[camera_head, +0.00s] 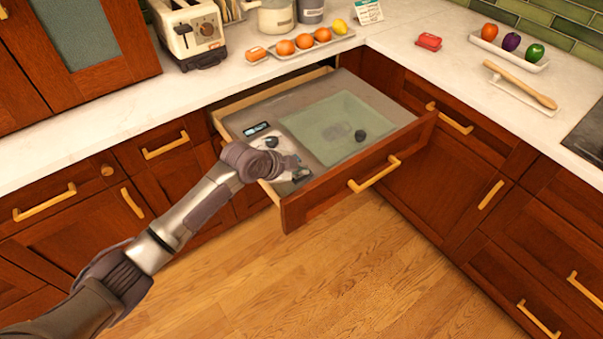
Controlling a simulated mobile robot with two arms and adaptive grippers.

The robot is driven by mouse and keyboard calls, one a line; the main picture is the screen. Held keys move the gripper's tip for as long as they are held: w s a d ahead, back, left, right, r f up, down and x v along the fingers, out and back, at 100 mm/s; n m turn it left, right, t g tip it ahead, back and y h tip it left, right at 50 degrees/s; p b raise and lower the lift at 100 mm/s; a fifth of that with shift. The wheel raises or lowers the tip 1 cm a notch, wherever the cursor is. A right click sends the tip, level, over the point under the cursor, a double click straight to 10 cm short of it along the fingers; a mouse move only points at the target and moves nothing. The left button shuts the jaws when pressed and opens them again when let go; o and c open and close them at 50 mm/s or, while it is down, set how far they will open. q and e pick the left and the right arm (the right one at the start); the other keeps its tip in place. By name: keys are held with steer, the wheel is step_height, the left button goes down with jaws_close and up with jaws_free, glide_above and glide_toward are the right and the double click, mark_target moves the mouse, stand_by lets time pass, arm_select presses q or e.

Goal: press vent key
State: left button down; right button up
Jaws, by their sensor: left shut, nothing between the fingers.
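A pulled-out drawer (240,106) holds a grey appliance top with a pale green glass lid (335,115). A small dark knob (360,135) sits on the lid. A control strip runs along the appliance's left side, with a small lit display (256,129). My left gripper (300,174) is over the front left of this strip, pointing down, shut and empty. The vent key cannot be made out; the gripper and wrist cover part of the strip. Whether the fingertips touch the panel cannot be told. My right gripper is not in view.
The drawer's wooden front (360,180) stands out over open floor. A rolling pin (520,84) lies at the right.

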arm_select(q)
steer(key=shift+r+p, duration=0.8)
steer(key=shift+r, duration=0.05)
step_height(320, 180, up, 5)
steer(key=p, duration=0.4)
stand_by(0.8)
